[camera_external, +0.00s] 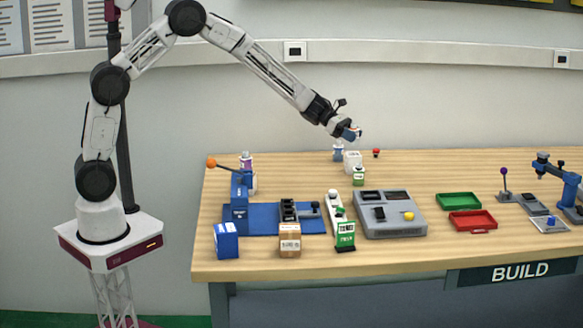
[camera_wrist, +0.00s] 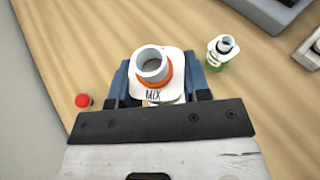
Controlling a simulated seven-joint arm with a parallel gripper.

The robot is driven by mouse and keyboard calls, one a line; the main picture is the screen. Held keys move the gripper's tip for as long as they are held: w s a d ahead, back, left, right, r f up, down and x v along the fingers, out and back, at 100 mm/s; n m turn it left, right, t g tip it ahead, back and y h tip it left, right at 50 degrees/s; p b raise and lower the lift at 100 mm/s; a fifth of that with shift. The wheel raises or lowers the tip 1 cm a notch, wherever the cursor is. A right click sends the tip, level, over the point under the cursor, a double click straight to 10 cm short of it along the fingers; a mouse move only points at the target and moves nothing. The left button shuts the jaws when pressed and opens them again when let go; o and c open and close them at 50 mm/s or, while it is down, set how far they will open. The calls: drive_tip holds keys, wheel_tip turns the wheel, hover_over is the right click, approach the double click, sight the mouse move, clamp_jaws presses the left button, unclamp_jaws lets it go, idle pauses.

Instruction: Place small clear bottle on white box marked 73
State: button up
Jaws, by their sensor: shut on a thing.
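My gripper (camera_external: 354,135) is over the back of the table, its blue fingers shut on a small bottle. In the wrist view this bottle (camera_wrist: 155,70) shows between the fingers, with an open pale neck, an orange collar and a white square part marked MIX. How clear its body is cannot be told.
A small red knob (camera_external: 376,153) is to the right. A grey device (camera_external: 390,214) is further forward. Bare table lies to the right of the knob.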

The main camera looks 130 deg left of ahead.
sight(354, 144)
drive_tip(key=shift+w+a, duration=0.1)
drive_tip(key=shift+a, duration=0.05)
drive_tip(key=shift+f, duration=1.75)
drive_tip(key=shift+f, duration=0.1)
drive_tip(key=o, duration=0.9)
drive_tip(key=v, duration=1.2)
